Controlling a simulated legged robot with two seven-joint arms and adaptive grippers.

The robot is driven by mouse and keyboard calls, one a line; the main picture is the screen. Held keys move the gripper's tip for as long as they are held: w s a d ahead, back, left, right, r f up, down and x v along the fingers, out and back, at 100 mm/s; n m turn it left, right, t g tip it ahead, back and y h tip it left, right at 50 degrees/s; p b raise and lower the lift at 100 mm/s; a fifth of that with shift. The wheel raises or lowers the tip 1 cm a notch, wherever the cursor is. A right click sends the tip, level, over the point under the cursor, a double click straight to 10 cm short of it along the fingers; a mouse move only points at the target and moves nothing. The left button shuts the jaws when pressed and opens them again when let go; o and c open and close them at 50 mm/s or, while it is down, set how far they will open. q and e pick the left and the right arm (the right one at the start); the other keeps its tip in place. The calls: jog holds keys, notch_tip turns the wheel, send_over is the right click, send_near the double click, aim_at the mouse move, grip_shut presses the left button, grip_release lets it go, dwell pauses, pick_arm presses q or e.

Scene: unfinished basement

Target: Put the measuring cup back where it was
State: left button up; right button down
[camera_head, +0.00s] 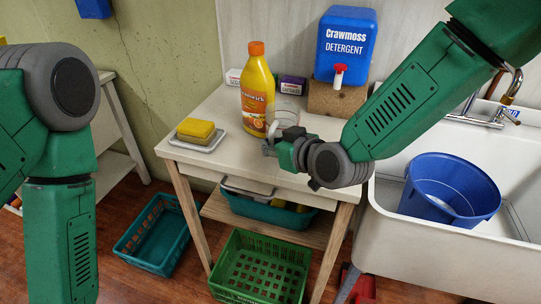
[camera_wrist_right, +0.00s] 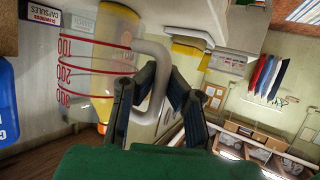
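The clear measuring cup (camera_head: 283,117) with red marks is at the front right of the white table (camera_head: 235,137), beside the orange bottle. It looks empty, and I cannot tell whether its base touches the tabletop. In the right wrist view the cup (camera_wrist_right: 85,65) is close, with its thick handle (camera_wrist_right: 158,90) between the fingers. My right gripper (camera_head: 277,146) is at the cup's near side, and in the wrist view its fingertips (camera_wrist_right: 160,72) close in on both sides of the handle. My left arm hangs at the left; its gripper is out of frame.
An orange bottle (camera_head: 257,88), a yellow sponge on a dish (camera_head: 196,131), small boxes and a blue detergent jug (camera_head: 345,45) on a wooden block (camera_head: 336,98) crowd the table. A sink (camera_head: 390,228) with a blue bucket (camera_head: 450,188) stands right. Crates (camera_head: 262,268) lie below.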

jog(key=f, duration=0.3)
jog(key=shift+d+f, duration=0.25)
jog(key=shift+s+a, duration=0.1)
jog(key=c, duration=1.7)
grip_release()
jog(key=shift+a+f, duration=0.1)
